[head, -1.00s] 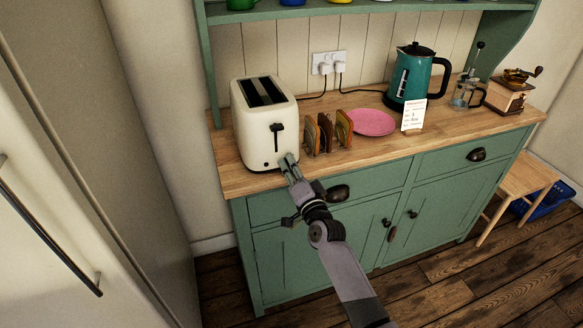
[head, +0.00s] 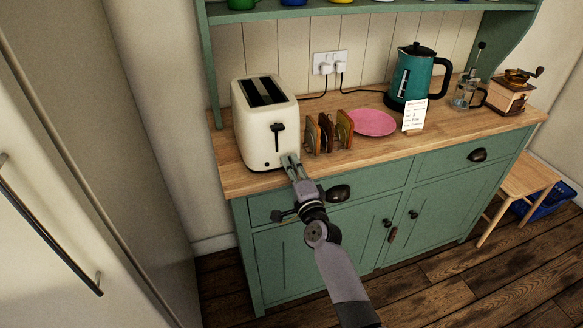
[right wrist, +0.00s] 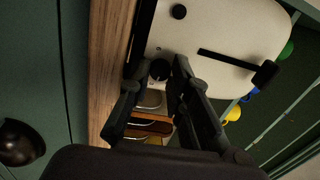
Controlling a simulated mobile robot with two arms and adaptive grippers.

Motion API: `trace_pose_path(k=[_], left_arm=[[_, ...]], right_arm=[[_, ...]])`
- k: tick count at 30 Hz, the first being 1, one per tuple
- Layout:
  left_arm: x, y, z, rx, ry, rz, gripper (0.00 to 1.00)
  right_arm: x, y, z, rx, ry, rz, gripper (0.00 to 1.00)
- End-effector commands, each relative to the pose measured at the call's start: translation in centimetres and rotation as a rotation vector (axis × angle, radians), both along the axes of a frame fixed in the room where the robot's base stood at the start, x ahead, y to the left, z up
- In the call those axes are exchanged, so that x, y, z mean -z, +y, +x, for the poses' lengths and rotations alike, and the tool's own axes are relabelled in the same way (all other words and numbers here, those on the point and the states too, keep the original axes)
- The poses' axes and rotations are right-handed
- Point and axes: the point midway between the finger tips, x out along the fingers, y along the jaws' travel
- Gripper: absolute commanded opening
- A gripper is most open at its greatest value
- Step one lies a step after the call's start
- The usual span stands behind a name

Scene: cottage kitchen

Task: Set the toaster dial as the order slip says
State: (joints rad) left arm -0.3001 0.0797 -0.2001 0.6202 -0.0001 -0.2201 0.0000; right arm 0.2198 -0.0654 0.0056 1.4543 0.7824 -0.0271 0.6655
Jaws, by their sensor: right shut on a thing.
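The cream toaster (head: 255,135) stands at the left end of the counter, its front with the black lever (head: 278,135) facing me. My right gripper (head: 289,160) is at the lower right of that front and hides the dial in the head view. In the right wrist view the round dark dial (right wrist: 160,69) sits between the fingertips of my right gripper (right wrist: 164,66), which is shut on it. The order slip (head: 414,115) stands upright near the kettle; its print is too small to read. My left gripper is not in view.
A toast rack (head: 327,133) with toast stands close to the right of the toaster and gripper. Beyond it are a pink plate (head: 372,122), a teal kettle (head: 413,78), a French press (head: 467,92) and a coffee grinder (head: 510,90). The counter's front strip is clear.

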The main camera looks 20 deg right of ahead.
Motion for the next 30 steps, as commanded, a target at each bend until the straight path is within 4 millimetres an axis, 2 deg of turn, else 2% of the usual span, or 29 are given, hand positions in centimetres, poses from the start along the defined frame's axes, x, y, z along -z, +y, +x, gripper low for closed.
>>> trace_pose_path(k=[9,10,18,26,30], left_arm=[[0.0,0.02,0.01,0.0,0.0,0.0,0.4],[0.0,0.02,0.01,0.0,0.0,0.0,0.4],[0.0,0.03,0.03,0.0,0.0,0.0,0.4],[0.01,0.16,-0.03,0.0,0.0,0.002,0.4],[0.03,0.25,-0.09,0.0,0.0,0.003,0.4]], right_arm=[[0.04,0.01,-0.01,0.0,0.001,0.0,0.0],[0.04,0.01,-0.01,0.0,0.001,0.0,0.2],[0.03,0.0,0.0,0.0,0.001,0.0,0.38],[0.17,0.01,-0.04,-0.001,0.003,0.0,0.39],[0.37,0.03,-0.67,-0.001,0.005,0.0,0.39]])
